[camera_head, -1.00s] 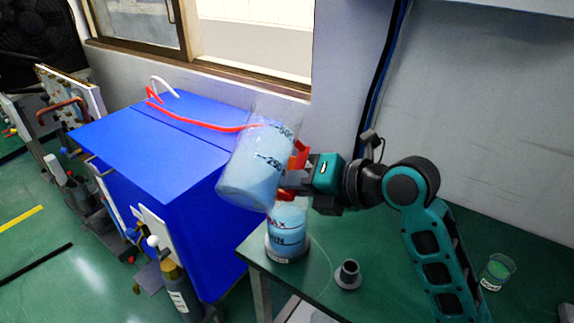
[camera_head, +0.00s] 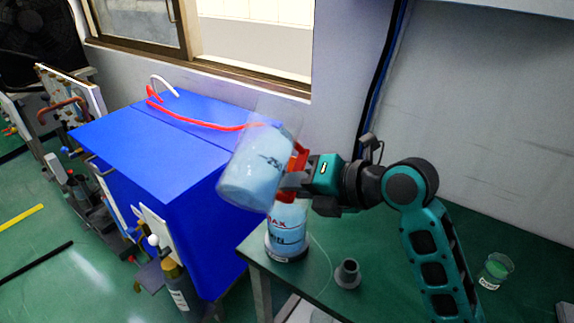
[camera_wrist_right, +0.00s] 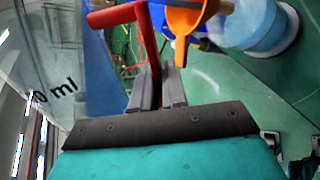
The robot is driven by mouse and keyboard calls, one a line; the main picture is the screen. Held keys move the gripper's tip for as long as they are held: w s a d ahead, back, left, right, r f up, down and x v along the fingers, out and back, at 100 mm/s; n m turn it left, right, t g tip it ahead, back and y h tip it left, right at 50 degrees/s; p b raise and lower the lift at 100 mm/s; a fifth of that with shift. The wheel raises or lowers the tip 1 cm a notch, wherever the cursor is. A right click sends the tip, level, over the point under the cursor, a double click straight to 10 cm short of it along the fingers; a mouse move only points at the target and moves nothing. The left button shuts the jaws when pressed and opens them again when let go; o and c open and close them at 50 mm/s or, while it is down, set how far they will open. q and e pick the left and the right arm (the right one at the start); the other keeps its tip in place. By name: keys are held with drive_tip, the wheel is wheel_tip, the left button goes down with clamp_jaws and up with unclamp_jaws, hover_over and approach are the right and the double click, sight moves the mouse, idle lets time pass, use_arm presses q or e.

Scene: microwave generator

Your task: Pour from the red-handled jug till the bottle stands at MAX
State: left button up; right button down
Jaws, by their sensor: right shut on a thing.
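The clear jug (camera_head: 250,180) with a red handle (camera_head: 299,160) holds pale blue liquid and is tilted above the bench corner. My right gripper (camera_head: 290,181) is shut on the handle, which also shows between the fingers in the right wrist view (camera_wrist_right: 146,45). The bottle (camera_head: 288,228), with a red MAX mark and blue contents, stands upright on the bench just below the jug; its top is hidden. An orange funnel (camera_wrist_right: 188,20) shows by the bottle in the right wrist view. The exact liquid level and any stream are unclear. My left gripper is out of view.
A grey stepped cap-like part (camera_head: 347,274) stands right of the bottle on the green bench (camera_head: 400,290). A large blue box (camera_head: 180,150) with a red hose (camera_head: 190,123) stands behind left.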

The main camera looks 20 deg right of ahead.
drive_tip(key=shift+s+a+m+p, duration=0.15)
drive_tip(key=shift+m+p, duration=0.15)
drive_tip(key=shift+p, duration=0.2)
idle(1.3)
drive_tip(key=shift+f+b, duration=0.2)
drive_tip(key=shift+b, duration=0.2)
drive_tip(key=shift+w+d+r+n+t+b, duration=0.4)
drive_tip(key=shift+n+b, duration=0.4)
drive_tip(key=shift+b, duration=0.4)
drive_tip(key=shift+w+r+h, duration=0.15)
drive_tip(key=shift+w+h, duration=0.05)
drive_tip(key=shift+h, duration=0.1)
